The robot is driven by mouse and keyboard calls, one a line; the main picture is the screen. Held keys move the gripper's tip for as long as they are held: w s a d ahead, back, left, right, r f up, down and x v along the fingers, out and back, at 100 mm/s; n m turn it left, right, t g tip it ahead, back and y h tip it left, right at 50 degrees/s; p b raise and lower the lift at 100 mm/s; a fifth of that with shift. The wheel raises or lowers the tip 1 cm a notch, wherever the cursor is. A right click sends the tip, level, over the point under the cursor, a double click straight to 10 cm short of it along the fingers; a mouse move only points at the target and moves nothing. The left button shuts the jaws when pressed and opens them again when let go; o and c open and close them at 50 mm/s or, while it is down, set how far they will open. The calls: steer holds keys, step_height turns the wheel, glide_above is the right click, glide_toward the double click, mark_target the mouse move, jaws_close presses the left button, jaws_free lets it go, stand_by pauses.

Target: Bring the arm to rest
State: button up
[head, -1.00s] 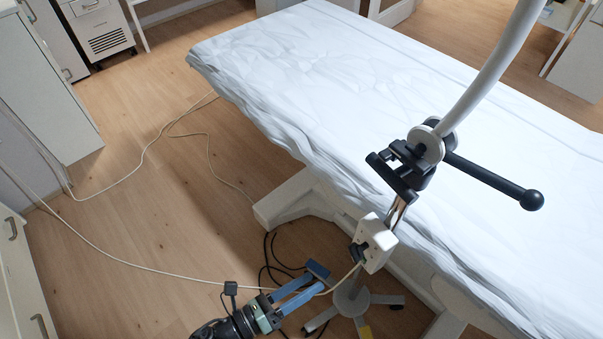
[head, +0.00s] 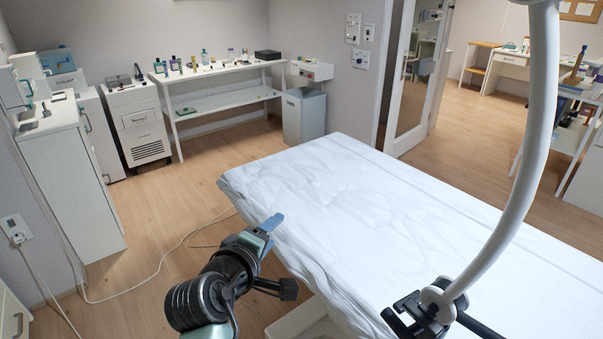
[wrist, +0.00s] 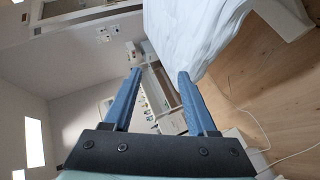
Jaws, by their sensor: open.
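My gripper (head: 270,223) is raised at the near left edge of the couch in the head view, with blue fingers pointing away from me. In the wrist view my gripper (wrist: 160,90) shows its two blue fingers spread apart with nothing between them. The couch (head: 350,200) is covered by a rumpled white sheet and fills the middle and right of the head view. The couch also shows at the top of the wrist view (wrist: 190,35). Whether the fingers touch the sheet is hard to tell, but they look apart from it.
A black clamp (head: 425,315) with a curved white arm (head: 535,130) stands at the couch's near right. A side table (head: 220,70) with several bottles lines the back wall. White cabinets (head: 70,150) stand left. A white cable (head: 150,275) lies on the otherwise clear floor at left.

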steer(key=s+d+r+m+t+y+p, duration=0.1)
steer(key=s+r+m+t, duration=0.2)
steer(key=r, duration=1.1)
steer(key=s+d+r+m+t+y+p, duration=0.15)
steer(key=r+m+t, duration=0.25)
steer(key=r, duration=0.9)
steer(key=s+d+r+m+t, duration=0.1)
steer(key=s+r+m+t, duration=0.1)
steer(key=s+r, duration=0.6)
steer(key=s+d+r+m+t+y+p, duration=0.1)
steer(key=s+d+r+m+t, duration=0.1)
steer(key=s+r+t, duration=0.3)
steer(key=s+r, duration=0.4)
steer(key=r, duration=0.4)
steer(key=shift+s+m+p, duration=0.15)
steer(key=shift+m+p, duration=0.15)
steer(key=shift+m, duration=0.1)
steer(key=shift+f, duration=0.1)
steer(key=shift+c, duration=0.6)
steer(key=shift+d, duration=0.1)
